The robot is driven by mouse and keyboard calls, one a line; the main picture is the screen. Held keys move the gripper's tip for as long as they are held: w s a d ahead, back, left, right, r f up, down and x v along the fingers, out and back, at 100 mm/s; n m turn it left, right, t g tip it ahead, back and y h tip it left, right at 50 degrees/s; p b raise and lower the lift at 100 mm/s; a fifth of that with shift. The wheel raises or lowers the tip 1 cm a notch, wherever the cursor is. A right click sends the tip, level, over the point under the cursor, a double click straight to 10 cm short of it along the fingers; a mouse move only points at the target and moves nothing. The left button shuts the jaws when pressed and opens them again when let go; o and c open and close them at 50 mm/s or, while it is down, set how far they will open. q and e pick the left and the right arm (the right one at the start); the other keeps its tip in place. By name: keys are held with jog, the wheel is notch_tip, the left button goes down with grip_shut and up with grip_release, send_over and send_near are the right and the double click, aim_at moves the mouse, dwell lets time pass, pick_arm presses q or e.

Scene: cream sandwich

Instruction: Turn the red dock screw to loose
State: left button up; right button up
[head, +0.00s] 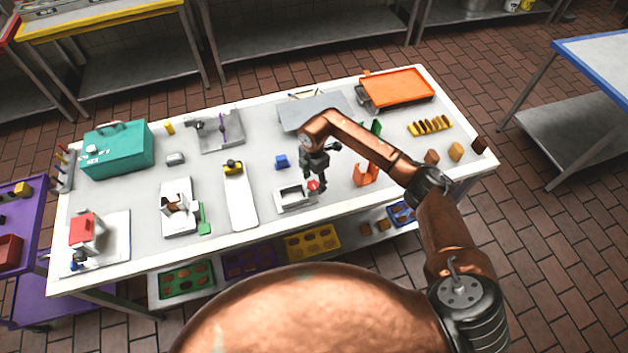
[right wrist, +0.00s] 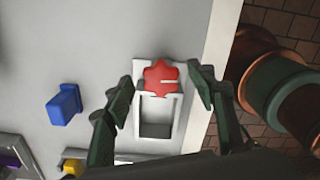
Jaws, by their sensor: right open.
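The red dock screw (head: 313,185) sits at the right end of a white dock frame (head: 283,203) near the table's front edge. In the right wrist view the screw (right wrist: 162,78) is a lobed red knob with a pale slot mark, above the dock's square opening (right wrist: 157,117). My right gripper (head: 318,186) is over the dock. In the right wrist view its fingers (right wrist: 160,84) are open on either side of the screw, with gaps showing on both sides. My left gripper does not show.
A blue block (head: 281,162) stands just behind the dock, and an orange holder (head: 366,175) is to its right. A white board (head: 240,200) lies to the left. A grey sloped panel (head: 300,112) and an orange tray (head: 400,87) are at the back.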

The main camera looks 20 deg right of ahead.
jog(key=c, duration=1.2)
jog(key=shift+o, duration=0.2)
